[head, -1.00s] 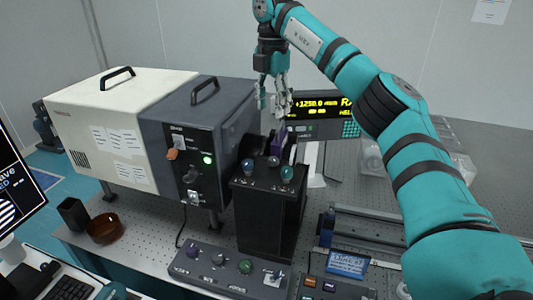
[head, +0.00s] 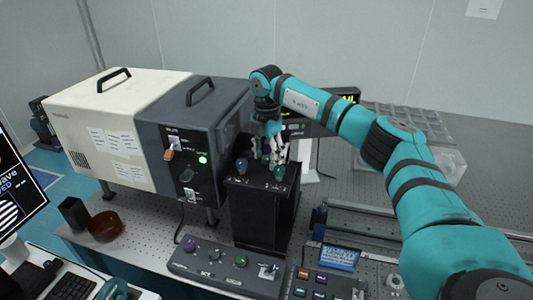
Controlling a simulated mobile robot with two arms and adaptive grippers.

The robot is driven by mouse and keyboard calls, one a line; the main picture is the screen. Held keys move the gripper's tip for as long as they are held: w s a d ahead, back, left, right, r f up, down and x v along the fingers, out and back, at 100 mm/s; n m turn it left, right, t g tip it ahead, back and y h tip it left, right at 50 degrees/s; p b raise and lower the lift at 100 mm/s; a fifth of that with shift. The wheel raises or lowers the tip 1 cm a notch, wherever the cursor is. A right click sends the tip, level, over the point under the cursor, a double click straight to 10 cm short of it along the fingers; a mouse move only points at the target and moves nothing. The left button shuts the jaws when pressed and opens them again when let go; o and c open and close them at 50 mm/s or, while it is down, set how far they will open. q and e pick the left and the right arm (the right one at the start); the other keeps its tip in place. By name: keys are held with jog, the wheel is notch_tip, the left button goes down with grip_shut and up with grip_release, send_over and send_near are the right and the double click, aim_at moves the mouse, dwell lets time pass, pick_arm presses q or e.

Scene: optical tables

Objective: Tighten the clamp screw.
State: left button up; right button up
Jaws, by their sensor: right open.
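A tall black box (head: 265,215) stands on the perforated optical table (head: 150,240). On its top are a blue-grey knob (head: 242,166) and a teal knob (head: 279,173). My right gripper (head: 271,160) is open, pointing down over the back of the box top, just behind these knobs. It covers the middle of the top, and I cannot tell whether its fingers touch anything. I cannot clearly pick out the clamp screw; it may be hidden behind the fingers. My left gripper is out of view.
A cream and dark grey instrument (head: 190,140) with a switch and knob stands to the left. A control box (head: 225,268) with knobs is in front. A display (head: 320,128) is behind my right arm, rails (head: 375,225) lie to the right, and a brown bowl (head: 105,226) is front left.

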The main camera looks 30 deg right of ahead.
jog(key=shift+s+r, duration=0.1)
jog(key=c, duration=0.9)
grip_shut()
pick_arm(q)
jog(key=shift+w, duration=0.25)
